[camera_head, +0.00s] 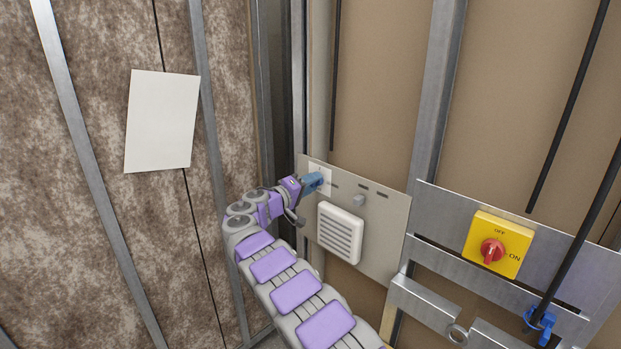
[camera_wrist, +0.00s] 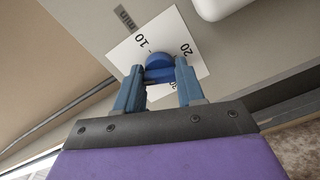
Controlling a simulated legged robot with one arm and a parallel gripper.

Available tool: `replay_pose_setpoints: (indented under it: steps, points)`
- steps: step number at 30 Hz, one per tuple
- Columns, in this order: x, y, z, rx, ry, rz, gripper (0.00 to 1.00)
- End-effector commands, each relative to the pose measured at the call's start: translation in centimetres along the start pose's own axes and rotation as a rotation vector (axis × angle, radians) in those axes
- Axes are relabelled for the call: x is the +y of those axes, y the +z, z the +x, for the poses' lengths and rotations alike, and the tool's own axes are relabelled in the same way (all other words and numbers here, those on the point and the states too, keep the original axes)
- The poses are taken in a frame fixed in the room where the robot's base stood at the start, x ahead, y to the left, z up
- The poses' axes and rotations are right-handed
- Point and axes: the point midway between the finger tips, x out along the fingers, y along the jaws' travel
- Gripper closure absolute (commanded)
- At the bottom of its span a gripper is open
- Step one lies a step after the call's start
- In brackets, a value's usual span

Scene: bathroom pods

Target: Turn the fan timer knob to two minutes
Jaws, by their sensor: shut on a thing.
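The fan timer knob (camera_wrist: 158,62) is blue and round, on a white dial plate (camera_wrist: 122,52) printed with 10, 20 and "min" beside it. The dial plate (camera_head: 322,173) also shows in the head view, at the upper left of a grey panel (camera_head: 387,222). My gripper (camera_wrist: 158,76) is shut on the knob, with a blue finger on each side. In the head view my gripper (camera_head: 312,182) is at the dial and covers the knob. Part of the lower dial is hidden by the fingers, and I cannot read the knob's setting.
A white slatted fan vent (camera_head: 340,232) is just below and right of the dial. A yellow switch (camera_head: 482,232) with a red handle is farther right, above metal brackets. A blank sheet (camera_head: 160,120) hangs on the left wall.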

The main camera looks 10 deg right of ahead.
Motion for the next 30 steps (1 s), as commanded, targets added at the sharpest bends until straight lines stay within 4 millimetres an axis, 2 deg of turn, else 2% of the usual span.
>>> replay_pose_setpoints:
  steps: [6, 15, 30]
  points:
    - [0.06, -0.19, -0.09, 0.004, -0.002, -0.180, 0.92]
    - [-0.05, -0.14, -0.08, 0.004, -0.003, -0.344, 0.92]
    - [-0.18, -0.10, -0.10, 0.004, -0.002, -0.412, 0.92]
